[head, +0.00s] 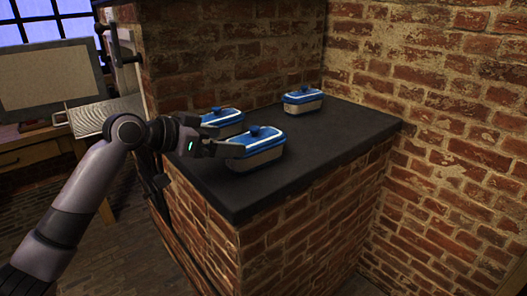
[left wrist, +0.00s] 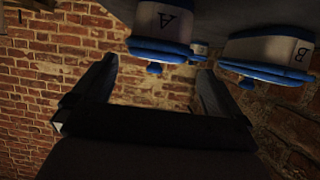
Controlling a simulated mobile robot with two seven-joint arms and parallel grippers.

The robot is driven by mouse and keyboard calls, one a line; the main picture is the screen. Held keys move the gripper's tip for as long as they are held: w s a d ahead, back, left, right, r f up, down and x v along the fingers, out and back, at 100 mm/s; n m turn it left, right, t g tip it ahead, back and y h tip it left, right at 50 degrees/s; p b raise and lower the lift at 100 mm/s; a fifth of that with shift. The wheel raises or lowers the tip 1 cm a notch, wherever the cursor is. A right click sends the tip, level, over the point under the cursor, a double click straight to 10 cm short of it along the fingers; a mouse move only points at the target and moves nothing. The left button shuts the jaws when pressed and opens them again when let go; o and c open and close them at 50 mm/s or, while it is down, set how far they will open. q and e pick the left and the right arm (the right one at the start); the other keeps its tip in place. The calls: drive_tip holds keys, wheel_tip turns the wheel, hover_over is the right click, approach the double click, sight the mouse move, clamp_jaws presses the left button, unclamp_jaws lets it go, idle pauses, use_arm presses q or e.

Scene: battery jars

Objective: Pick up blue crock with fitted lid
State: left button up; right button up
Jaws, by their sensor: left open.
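Three cream crocks with fitted blue lids and knobs stand on a dark counter top: a front crock (head: 258,155), a left crock (head: 226,118) and a back crock (head: 303,98). My left gripper (head: 237,143) is open and empty, at the near left side of the front crock, overlapping it in the head view; contact cannot be told. In the left wrist view, upside down, the open fingers (left wrist: 157,75) show below a crock marked A (left wrist: 163,22) and left of one marked B (left wrist: 268,48). A third crock (left wrist: 199,48) shows small between them. My right gripper is not in view.
The counter (head: 320,145) is a dark slab on a brick base, with free room at its right and front. Brick walls (head: 440,90) stand behind and to the right. A wooden desk (head: 40,145) with a pale panel (head: 50,78) is at the left.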

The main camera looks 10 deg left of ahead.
sight(249, 139)
use_arm(q)
drive_tip(key=shift+r+x, duration=0.15)
drive_tip(key=shift+x, duration=1.65)
drive_tip(key=shift+r+x, duration=0.1)
drive_tip(key=shift+x, duration=1.65)
drive_tip(key=shift+d, duration=0.2)
drive_tip(key=c, duration=0.9)
drive_tip(key=shift+r, duration=0.2)
drive_tip(key=c, duration=0.3)
